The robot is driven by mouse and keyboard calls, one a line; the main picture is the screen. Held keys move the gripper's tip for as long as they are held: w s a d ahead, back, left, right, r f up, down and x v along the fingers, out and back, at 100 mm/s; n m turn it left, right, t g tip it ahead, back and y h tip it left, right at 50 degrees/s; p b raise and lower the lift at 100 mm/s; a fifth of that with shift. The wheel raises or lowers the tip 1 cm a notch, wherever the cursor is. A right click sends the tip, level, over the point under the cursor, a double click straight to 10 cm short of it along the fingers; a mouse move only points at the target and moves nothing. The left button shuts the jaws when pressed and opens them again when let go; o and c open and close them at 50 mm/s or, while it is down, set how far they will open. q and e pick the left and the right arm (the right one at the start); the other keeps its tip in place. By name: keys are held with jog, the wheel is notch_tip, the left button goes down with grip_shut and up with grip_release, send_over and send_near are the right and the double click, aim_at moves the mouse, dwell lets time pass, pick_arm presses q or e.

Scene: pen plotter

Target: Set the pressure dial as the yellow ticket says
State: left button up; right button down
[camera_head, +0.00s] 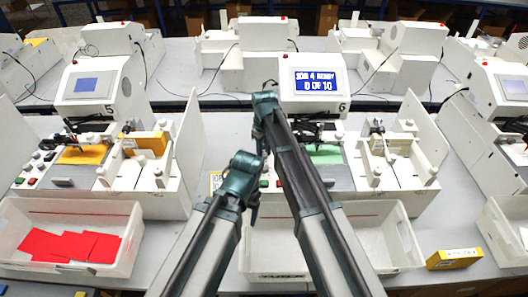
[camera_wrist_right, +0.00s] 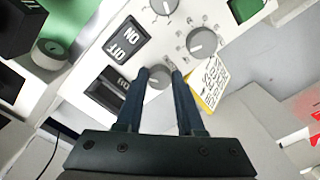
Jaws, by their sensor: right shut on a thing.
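In the right wrist view, my right gripper (camera_wrist_right: 159,82) is shut on a small round grey dial (camera_wrist_right: 154,77) on the white control panel (camera_wrist_right: 90,68), one finger on each side. The dial's label and setting cannot be read. The yellow-edged ticket (camera_wrist_right: 208,86) stands just right of the gripper, its lettering upside down and too small to read surely. In the head view the ticket (camera_head: 215,183) peeks out left of my arms. My arms hide the gripped dial there.
Two more dials, a round grey one (camera_wrist_right: 201,42) and one at the top edge (camera_wrist_right: 163,6), sit close by. An ON/OFF switch (camera_wrist_right: 128,40) is beside them. The machine's screen (camera_head: 316,82) reads job 4 ready, 0 of 10. A white bin (camera_head: 390,235) stands in front; a yellow box (camera_head: 455,258) lies right.

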aim_at(264, 154)
jog(key=shift+m, duration=1)
jog(key=c, duration=0.8)
grip_release()
pick_arm(q)
jog(key=shift+r, duration=0.1)
notch_tip(264, 154, up, 14)
jog(key=p, duration=1.3)
jog(key=shift+p, duration=0.4)
pick_arm(e)
notch_tip(264, 154, up, 14)
pick_arm(q)
jog(key=shift+f, duration=0.2)
pick_arm(e)
jog(key=shift+f, duration=0.15)
